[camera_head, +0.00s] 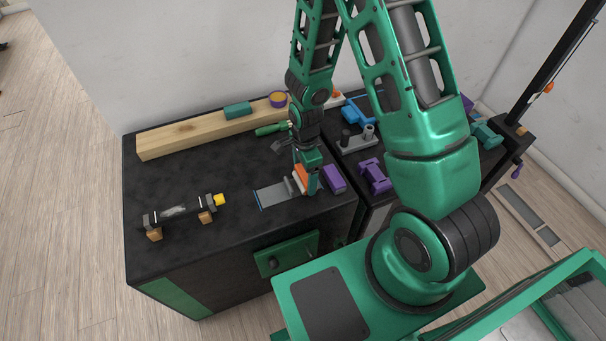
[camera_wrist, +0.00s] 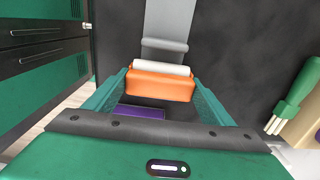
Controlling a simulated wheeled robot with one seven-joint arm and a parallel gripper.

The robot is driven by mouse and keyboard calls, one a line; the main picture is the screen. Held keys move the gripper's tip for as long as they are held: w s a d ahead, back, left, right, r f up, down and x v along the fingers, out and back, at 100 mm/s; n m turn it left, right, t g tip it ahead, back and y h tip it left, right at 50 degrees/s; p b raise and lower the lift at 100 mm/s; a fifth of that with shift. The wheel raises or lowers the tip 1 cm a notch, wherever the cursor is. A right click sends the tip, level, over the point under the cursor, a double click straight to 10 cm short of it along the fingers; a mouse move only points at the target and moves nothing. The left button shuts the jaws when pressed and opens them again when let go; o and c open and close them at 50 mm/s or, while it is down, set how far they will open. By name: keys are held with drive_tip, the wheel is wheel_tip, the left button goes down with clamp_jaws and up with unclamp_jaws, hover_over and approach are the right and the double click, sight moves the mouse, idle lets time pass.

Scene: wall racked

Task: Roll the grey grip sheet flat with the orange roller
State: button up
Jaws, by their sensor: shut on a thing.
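The grey grip sheet (camera_head: 273,194) lies on the dark bench top near its front edge, with a blue strip at its left end. In the wrist view the sheet (camera_wrist: 172,18) runs away from me; its near part (camera_wrist: 164,47) looks raised or curled. My gripper (camera_head: 306,183) is low over the bench at the sheet's right end. It is shut on the orange roller (camera_wrist: 160,86), which sits between both green fingers. The roller's white cylinder faces the sheet's near end. I cannot tell whether it touches the sheet. In the head view the fingers partly hide the roller (camera_head: 300,174).
A purple block (camera_head: 334,178) stands close right of my gripper. A long wooden beam (camera_head: 190,134) lies at the back, with a teal block on it and a green-handled tool before it. A dark cylinder on wooden blocks (camera_head: 180,211) lies left. Bench between is clear.

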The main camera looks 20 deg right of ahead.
drive_tip(key=shift+d, duration=1.45)
drive_tip(key=shift+a, duration=0.15)
drive_tip(key=shift+a, duration=1.5)
drive_tip(key=shift+r, duration=0.1)
drive_tip(key=shift+r, duration=3.45)
drive_tip(key=shift+w, duration=0.1)
